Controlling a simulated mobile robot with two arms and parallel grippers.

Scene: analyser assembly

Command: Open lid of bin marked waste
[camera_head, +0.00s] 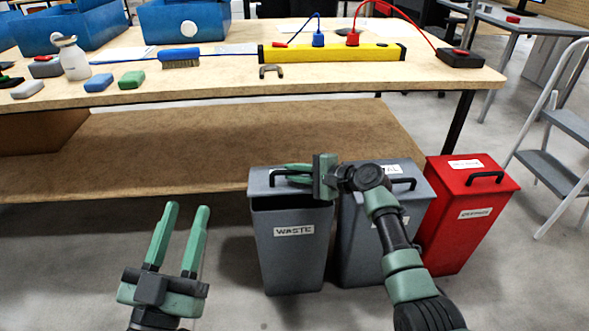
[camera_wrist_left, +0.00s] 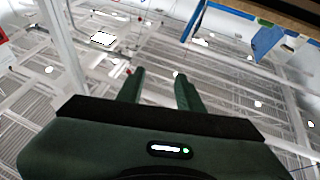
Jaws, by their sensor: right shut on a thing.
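The grey bin with the label "WASTE" (camera_head: 293,250) stands on the floor in front of the table. Its grey lid (camera_head: 262,187) shows a dark gap along the front edge, so it looks slightly raised. My right gripper (camera_head: 298,174) is at the black handle (camera_head: 275,177) on this lid and is shut on it; the gripper partly hides the handle. My left gripper (camera_head: 187,207) is open and empty over the floor, left of the bin. Its two fingers also show apart in the left wrist view (camera_wrist_left: 159,78), against the ceiling.
A second grey bin (camera_head: 360,245) stands beside it, partly hidden by my right arm. A red bin (camera_head: 462,225) is further right. A wooden table (camera_head: 215,86) with a lower shelf (camera_head: 200,145) lies behind. A grey step ladder (camera_head: 560,170) is at the right.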

